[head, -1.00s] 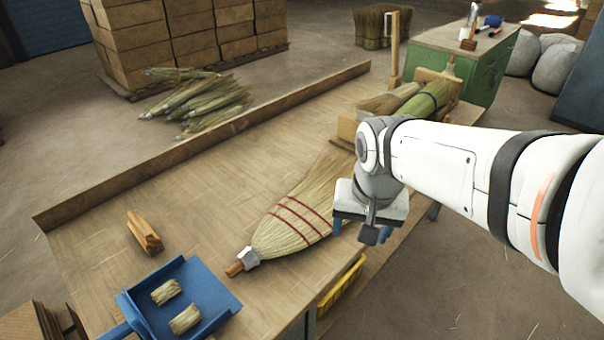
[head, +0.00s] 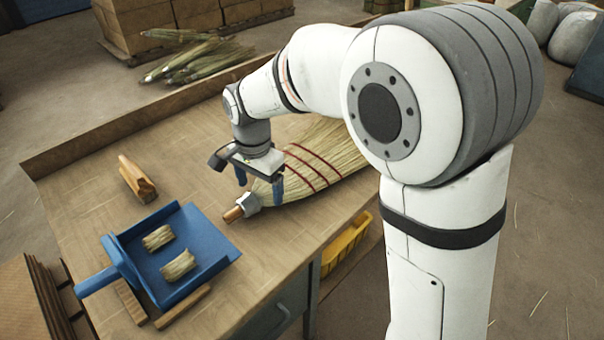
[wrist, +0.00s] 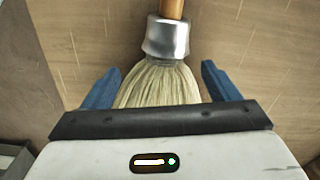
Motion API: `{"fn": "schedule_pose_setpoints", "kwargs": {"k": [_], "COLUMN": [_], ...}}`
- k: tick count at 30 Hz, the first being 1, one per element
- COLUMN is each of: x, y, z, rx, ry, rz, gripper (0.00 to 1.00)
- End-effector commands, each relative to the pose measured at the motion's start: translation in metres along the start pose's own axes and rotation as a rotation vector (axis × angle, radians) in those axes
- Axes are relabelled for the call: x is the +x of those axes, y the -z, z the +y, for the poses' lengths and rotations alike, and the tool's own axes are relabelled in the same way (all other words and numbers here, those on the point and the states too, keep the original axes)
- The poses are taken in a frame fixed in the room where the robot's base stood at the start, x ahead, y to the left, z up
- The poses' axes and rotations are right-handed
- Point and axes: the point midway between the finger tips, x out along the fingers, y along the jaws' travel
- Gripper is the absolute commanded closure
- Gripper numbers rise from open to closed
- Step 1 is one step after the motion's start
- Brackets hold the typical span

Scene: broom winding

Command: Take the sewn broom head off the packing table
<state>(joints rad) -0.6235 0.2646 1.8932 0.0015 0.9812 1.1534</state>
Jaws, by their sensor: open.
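The sewn broom head (head: 318,160) lies flat on the packing table (head: 85,185), straw fan pointing up and right, with dark red stitching rows. Its metal collar (head: 248,202) and short wooden stub point to the lower left. My gripper (head: 260,187) is open, above the narrow neck of the broom head. In the wrist view my blue fingers (wrist: 160,88) stand on either side of the straw neck (wrist: 160,84), just behind the metal collar (wrist: 167,38), apart from it. Part of the straw fan is hidden behind my arm.
A blue dustpan (head: 205,240) with two straw bundles (head: 178,265) rests at the near left of the table. A wooden block (head: 136,180) lies behind it. A raised board (head: 110,125) runs along the far edge. A yellow bin (head: 347,245) sits below the near edge.

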Motion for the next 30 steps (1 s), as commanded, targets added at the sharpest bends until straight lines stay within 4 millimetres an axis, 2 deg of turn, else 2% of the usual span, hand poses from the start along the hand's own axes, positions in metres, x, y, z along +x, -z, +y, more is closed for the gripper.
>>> {"fn": "schedule_pose_setpoints", "kwargs": {"k": [1, 3, 6, 14, 30], "x": [0.011, 0.021, 0.028, 0.03, 0.03], "y": [0.001, 0.001, 0.001, 0.001, 0.0], "z": [0.0, 0.0, 0.0, 0.0, 0.0], "rx": [0.0, 0.0, -0.001, -0.002, -0.003], "ry": [-0.003, -0.004, -0.001, 0.0, 0.0], "rz": [-0.001, -0.002, 0.0, 0.0, 0.0], "gripper": [0.18, 0.18, 0.18, 0.18, 0.62]}}
